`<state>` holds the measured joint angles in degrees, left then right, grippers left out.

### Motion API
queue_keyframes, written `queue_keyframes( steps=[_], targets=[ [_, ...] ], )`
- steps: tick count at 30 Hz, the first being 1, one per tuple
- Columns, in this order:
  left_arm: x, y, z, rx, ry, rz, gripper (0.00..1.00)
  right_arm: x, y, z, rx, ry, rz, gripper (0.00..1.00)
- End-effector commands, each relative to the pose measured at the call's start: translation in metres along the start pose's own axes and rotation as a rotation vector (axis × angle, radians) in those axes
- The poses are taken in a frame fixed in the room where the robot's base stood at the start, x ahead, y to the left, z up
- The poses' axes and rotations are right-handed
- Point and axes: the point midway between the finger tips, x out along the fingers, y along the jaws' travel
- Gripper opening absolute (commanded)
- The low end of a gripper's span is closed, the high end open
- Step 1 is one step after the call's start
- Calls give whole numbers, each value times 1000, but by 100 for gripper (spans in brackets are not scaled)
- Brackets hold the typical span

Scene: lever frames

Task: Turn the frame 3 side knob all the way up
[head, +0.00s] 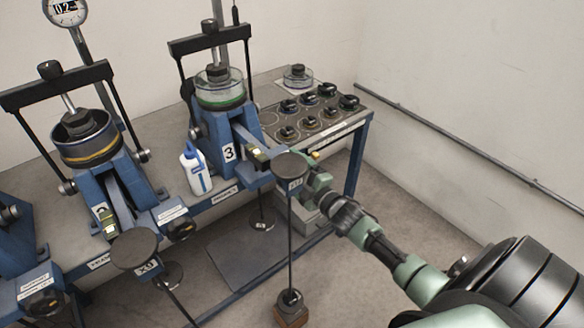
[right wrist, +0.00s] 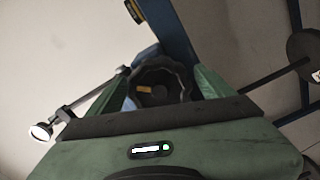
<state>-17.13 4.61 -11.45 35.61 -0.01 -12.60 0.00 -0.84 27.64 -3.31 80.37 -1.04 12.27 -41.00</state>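Frame 3 (head: 228,151) is the blue lever frame marked "3", with a glass dish on top. My right gripper (head: 317,183) is at its front right, beside a round black disc (head: 291,165) that partly covers that area. In the head view, the side knob is hidden behind the disc and gripper. In the right wrist view, the black scalloped side knob (right wrist: 160,82) with an orange mark sits between the green fingers of the right gripper (right wrist: 162,76). Both fingers appear to touch its sides. My left gripper is not in view.
A white bottle (head: 195,170) stands left of frame 3. A thin rod (head: 291,235) hangs from the disc to a weight (head: 291,306) near the floor. Frame 2 (head: 95,165) stands to the left.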

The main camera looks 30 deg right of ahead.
Motion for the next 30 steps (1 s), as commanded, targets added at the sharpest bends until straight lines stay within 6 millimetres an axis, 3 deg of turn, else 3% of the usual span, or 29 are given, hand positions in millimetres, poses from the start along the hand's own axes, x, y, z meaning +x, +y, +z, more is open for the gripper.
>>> queue_keyframes(
  steps=[6,21,30],
  targets=[
    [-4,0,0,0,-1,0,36,-4,1,-2,-2,2,0,82],
    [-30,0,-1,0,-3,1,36,-58,1,-1,-4,2,0,82],
    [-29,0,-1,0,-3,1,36,-60,0,-1,-5,3,2,82]
  ],
)
